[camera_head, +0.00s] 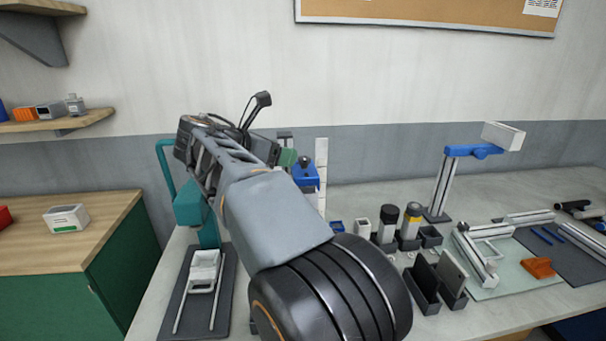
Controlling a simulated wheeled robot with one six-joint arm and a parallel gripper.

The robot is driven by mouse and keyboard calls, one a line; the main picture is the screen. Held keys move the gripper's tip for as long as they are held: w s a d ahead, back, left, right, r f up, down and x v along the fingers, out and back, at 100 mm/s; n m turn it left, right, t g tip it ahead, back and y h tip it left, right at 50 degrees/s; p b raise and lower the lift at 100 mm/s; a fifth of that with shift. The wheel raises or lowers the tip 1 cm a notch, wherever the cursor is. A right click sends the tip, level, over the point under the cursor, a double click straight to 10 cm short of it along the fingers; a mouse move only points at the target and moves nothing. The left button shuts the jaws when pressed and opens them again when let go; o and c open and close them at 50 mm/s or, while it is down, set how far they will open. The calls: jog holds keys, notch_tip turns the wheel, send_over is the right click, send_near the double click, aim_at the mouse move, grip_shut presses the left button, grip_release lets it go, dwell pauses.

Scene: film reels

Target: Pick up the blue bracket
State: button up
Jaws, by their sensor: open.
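Several blue pieces show, and I cannot tell surely which is the bracket. A flat blue piece (474,151) sits on top of a metal post at the right, beside a pale box. A blue block (305,178) with a dark knob stands just right of my arm, partly hidden by it. Small blue strips (549,235) lie on the dark mat at the right. My arm reaches up and left across the middle. My gripper (262,148) is at its far end, open, with its fingertips mostly hidden behind the arm. No blue piece is seen between its jaws.
Bottles and dark holders (424,285) crowd the bench right of my arm. A teal stand (192,209) and a dark tray with a white part (204,267) are at the left. An orange piece (538,267) lies on the right. A wooden-topped cabinet (95,235) stands far left.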

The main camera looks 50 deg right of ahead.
aim_at(305, 158)
jog(key=shift+x, duration=3.25)
jog(key=shift+s+a+f, duration=0.1)
jog(key=shift+s+f, duration=0.05)
jog(key=shift+f, duration=0.05)
jog(key=shift+c, duration=0.2)
jog(key=c, duration=1.1)
jog(key=shift+r, duration=0.1)
